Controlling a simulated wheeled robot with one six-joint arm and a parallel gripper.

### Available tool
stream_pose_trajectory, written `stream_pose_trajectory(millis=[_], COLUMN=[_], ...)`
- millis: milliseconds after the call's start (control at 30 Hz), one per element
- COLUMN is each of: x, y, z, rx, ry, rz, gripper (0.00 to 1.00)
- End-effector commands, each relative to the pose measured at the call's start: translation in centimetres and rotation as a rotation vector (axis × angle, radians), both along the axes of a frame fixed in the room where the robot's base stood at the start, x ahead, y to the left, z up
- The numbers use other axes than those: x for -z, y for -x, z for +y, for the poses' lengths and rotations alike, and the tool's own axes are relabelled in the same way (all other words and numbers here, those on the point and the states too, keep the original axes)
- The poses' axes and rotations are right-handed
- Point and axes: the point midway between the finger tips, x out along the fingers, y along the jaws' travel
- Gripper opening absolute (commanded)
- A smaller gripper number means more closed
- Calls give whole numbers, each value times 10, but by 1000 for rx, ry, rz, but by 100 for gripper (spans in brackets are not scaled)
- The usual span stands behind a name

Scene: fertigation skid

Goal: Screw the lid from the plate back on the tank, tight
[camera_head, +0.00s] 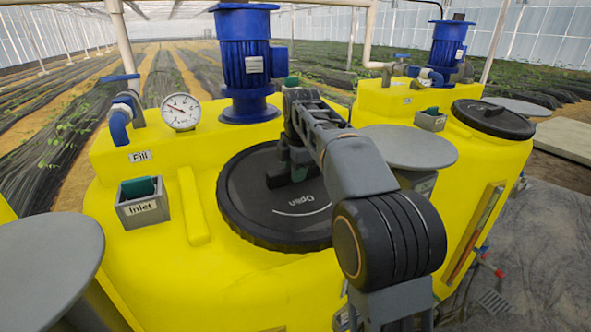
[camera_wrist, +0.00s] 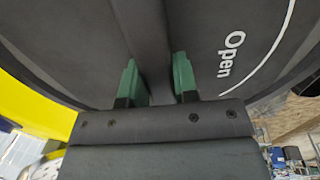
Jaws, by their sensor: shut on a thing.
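The black lid (camera_head: 250,205), with a white "Open" mark and an arc, lies over the top of the near yellow tank (camera_head: 150,255). It looks flat there; I cannot tell how far its thread is engaged. My gripper (camera_head: 287,168) comes down onto the middle of the lid. In the wrist view, the green fingertips of my gripper (camera_wrist: 157,78) stand on either side of the lid's raised grip bar (camera_wrist: 143,35) and are shut on it. The grey round plate (camera_head: 412,147) to the right of the lid is bare. My arm hides part of the lid's right side.
A blue motor (camera_head: 246,60) stands just behind the lid. Another grey round plate (camera_head: 40,255) is at lower left. A second yellow tank with its own black lid (camera_head: 493,118) is at right.

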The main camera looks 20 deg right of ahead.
Motion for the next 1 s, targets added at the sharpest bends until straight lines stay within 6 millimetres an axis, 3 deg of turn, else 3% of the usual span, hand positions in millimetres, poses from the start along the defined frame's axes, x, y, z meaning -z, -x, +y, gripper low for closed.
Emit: stream_pose_trajectory(millis=[833, 867, 1000], x=[-2, -2, -2], y=[0, 0, 0], z=[0, 0, 0], rx=[0, 0, 0], ry=[0, 0, 0], rz=[-4, -4, -3], gripper=[4, 29, 42])
